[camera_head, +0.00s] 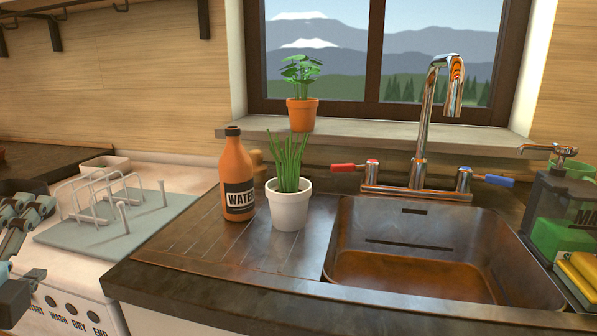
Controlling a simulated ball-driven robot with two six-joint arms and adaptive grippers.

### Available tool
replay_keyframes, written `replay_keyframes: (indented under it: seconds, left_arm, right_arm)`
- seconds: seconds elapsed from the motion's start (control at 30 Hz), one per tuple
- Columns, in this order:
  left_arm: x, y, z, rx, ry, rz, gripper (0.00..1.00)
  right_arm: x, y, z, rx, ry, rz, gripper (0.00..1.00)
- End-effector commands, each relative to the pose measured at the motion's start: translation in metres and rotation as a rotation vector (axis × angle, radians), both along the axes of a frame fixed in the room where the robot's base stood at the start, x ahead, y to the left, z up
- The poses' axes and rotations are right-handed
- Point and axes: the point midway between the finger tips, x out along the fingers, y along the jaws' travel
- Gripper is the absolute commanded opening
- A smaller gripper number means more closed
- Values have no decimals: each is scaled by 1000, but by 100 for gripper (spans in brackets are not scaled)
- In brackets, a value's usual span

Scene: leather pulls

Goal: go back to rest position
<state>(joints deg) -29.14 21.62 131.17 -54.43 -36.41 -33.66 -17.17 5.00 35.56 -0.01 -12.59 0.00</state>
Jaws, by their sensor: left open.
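My left gripper (38,240) shows at the left edge of the head view, partly cut off by the frame. Its dark grey fingers are apart with nothing visible between them. It is in front of and to the left of the blue-grey drying mat with the rack, clear of the bottle and plants. My right gripper is not in view.
An orange water bottle (237,180) and a white pot of chives (289,205) stand left of the sink (420,265). A metal rack (105,200) stands on a mat (150,222). A terracotta-potted plant (301,113) is on the windowsill. A dark caddy (560,205) stands right.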

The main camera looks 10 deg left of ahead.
Motion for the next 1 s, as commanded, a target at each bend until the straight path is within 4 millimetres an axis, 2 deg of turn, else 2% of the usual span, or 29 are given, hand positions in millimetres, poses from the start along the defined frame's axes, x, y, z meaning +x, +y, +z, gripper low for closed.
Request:
replay_keyframes:
  seconds: [0.07,0.13,0.2,0.3,0.43,0.6,0.87,1.0]
  left_arm:
    - [-19,9,-25,-274,40,136,87]
    - [-40,9,-55,-535,92,270,87]
    - [-64,0,-84,-771,158,401,87]
    - [-94,-23,-114,-1024,253,554,87]
    - [-129,-58,-137,-1260,376,714,87]
    - [-170,-105,-150,-1475,542,887,87]
    - [-157,-95,-238,-1461,562,927,87]
    - [-159,-89,-296,-1454,574,951,87]
  right_arm:
    - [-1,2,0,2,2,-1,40]
    - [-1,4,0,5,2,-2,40]
    - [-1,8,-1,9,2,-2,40]
    - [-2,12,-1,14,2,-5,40]
    - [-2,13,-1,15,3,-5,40]
    - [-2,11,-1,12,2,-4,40]
    - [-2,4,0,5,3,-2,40]
    - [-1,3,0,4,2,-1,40]
